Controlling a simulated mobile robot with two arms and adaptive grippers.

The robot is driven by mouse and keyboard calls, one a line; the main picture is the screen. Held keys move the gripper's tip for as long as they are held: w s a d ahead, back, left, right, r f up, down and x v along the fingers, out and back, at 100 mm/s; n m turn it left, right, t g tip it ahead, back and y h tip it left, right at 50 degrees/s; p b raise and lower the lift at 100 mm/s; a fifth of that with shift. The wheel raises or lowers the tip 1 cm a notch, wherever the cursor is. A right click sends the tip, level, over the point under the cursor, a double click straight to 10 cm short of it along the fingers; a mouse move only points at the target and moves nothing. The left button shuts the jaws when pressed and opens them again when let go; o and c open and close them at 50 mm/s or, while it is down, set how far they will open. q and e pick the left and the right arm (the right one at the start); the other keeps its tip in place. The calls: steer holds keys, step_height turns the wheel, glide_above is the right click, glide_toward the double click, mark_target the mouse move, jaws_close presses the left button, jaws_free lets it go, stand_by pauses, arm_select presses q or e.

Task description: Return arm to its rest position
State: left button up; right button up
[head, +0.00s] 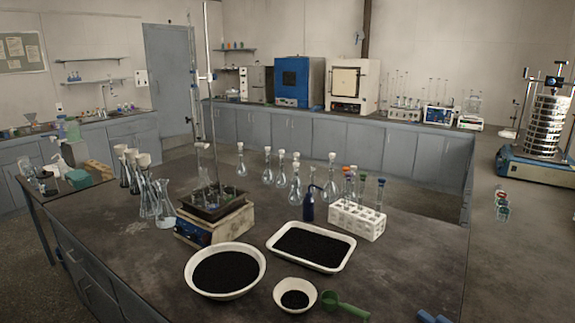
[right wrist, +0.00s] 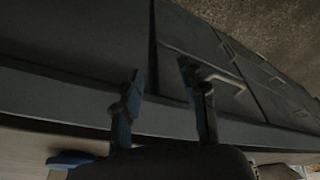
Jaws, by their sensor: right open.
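My right gripper (right wrist: 162,80) is open and empty in the right wrist view, its two blue fingers apart. Behind them are a dark bench edge and grey cabinet fronts with handles (right wrist: 222,82). In the head view, two blue tips of the right gripper (head: 434,318) show at the bottom edge, right of the green scoop (head: 345,304); the rest of that arm is out of frame. My left gripper is not in view. The sieve shaker (head: 540,130), with its stack of metal sieves, stands at the far right, away from the gripper.
The dark bench (head: 400,255) holds a large white bowl (head: 188,275), a small bowl (head: 282,306), a white tray (head: 272,252) of black grains, a hotplate (head: 200,232), glass flasks and a white tube rack (head: 358,218). Its right part is clear.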

step_height(320, 180, down, 16)
steer(key=s+b, duration=0.2)
steer(key=b, duration=0.1)
steer(key=s+d+f+g+b, duration=0.1)
steer(key=s+f+b, duration=0.1)
steer(key=s+f, duration=0.7)
steer(key=s+d+f+g+b, duration=0.1)
steer(key=s+d+f+b, duration=0.1)
steer(key=s+f, duration=0.7)
step_height(320, 180, down, 6)
steer(key=shift+d+b, duration=0.15)
steer(key=shift+b, duration=0.15)
